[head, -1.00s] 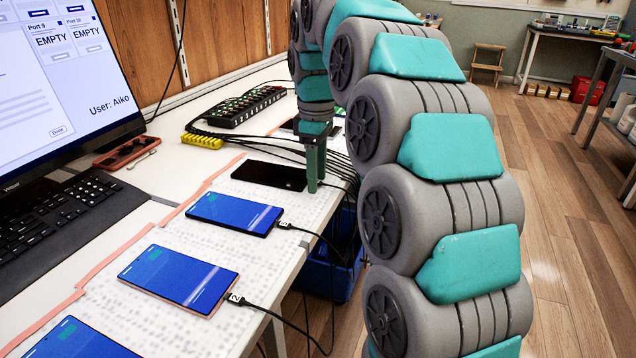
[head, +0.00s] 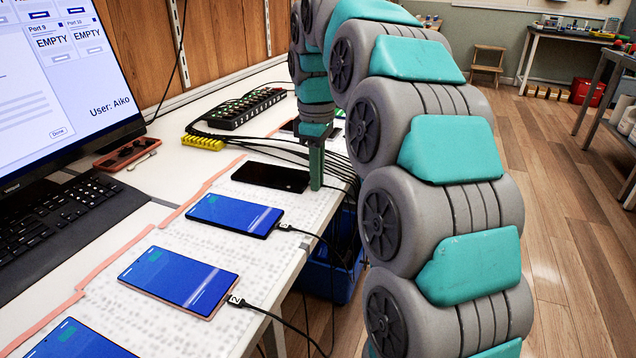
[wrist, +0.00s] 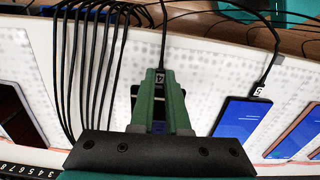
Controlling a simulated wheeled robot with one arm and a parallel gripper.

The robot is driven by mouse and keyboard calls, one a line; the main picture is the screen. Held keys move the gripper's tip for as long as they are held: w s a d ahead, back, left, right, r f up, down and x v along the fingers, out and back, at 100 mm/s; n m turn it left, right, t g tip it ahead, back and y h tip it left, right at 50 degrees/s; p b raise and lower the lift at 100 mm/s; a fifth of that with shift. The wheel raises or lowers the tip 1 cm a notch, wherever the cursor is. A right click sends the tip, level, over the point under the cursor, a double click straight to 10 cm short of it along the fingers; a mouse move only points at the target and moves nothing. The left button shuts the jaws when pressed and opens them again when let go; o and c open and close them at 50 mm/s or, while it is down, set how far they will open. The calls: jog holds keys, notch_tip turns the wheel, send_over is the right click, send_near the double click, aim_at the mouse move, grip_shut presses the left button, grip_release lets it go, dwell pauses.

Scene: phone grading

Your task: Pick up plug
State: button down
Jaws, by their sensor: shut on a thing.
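The plug (wrist: 160,77), with a white label that seems to read 4, sits between the fingertips of my gripper (wrist: 160,74) in the wrist view. Its black cable runs up and away from the fingertips. In the head view my gripper (head: 316,184) is shut and points down at the right end of a black-screened phone (head: 270,177); the fingers hide the plug there. The phone shows partly beneath my fingers in the wrist view (wrist: 135,98). I cannot tell whether the plug is still seated in it.
Blue-screened phones (head: 235,214) (head: 180,277) lie nearer on the white bench, with plugs (head: 286,227) (head: 237,300) at their right ends. Several black cables (wrist: 95,60) run left of my gripper. A port hub (head: 236,108) and a yellow block (head: 202,142) stand behind.

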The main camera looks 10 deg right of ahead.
jog(key=shift+r, duration=0.15)
jog(key=shift+r, duration=1.95)
jog(key=s+r+b, duration=0.1)
jog(key=s+b, duration=0.1)
jog(key=s, duration=1.4)
jog(key=shift+a+r, duration=0.2)
jog(key=shift+a, duration=0.15)
